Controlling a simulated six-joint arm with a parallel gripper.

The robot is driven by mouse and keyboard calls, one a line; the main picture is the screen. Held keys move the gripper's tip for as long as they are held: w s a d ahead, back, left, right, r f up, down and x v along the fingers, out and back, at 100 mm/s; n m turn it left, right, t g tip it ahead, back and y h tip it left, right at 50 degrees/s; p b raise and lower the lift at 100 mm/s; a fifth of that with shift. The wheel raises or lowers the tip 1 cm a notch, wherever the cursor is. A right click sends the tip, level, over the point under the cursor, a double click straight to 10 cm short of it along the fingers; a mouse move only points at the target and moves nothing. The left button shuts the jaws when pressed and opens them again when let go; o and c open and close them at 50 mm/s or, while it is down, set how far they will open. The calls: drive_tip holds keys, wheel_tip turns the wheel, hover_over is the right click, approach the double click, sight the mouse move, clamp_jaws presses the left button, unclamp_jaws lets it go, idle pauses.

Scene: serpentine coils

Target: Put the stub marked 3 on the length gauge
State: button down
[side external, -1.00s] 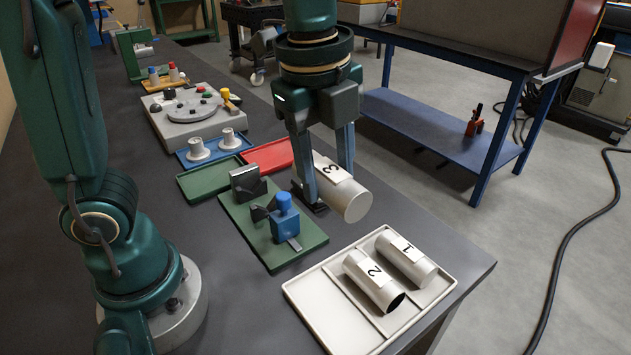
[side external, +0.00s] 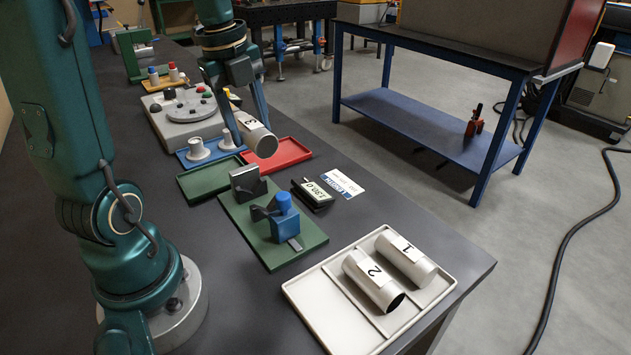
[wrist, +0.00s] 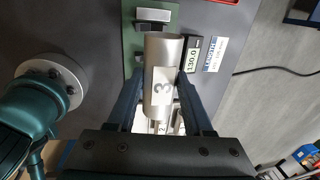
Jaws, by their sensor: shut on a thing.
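My gripper (side external: 251,128) is shut on the stub marked 3 (side external: 263,144), a pale grey cylinder with a white label. It holds the stub in the air, seen over the area of the red and green trays. In the wrist view the stub (wrist: 163,60) lies between both fingers. The length gauge (side external: 237,222) is a green plate with a grey block and a blue-knobbed stop. Its small display (side external: 313,194) reads 130.0. Stubs 2 (side external: 374,281) and 1 (side external: 406,258) lie in the white tray (side external: 316,308).
A red tray (side external: 285,152) and a green tray (side external: 196,184) lie behind the gauge. A blue tray (side external: 186,161) with two white spools stands beyond them. A grey control box (side external: 167,125) is further back. A printed card (side external: 342,182) lies beside the display.

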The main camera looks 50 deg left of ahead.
wheel_tip(320, 180, down, 8)
idle(0.7)
drive_tip(key=shift+f, duration=0.1)
idle(0.6)
drive_tip(key=shift+f, duration=1.2)
drive_tip(key=shift+f, duration=0.3)
drive_tip(key=shift+f, duration=0.35)
drive_tip(key=shift+c, duration=1.1)
unclamp_jaws()
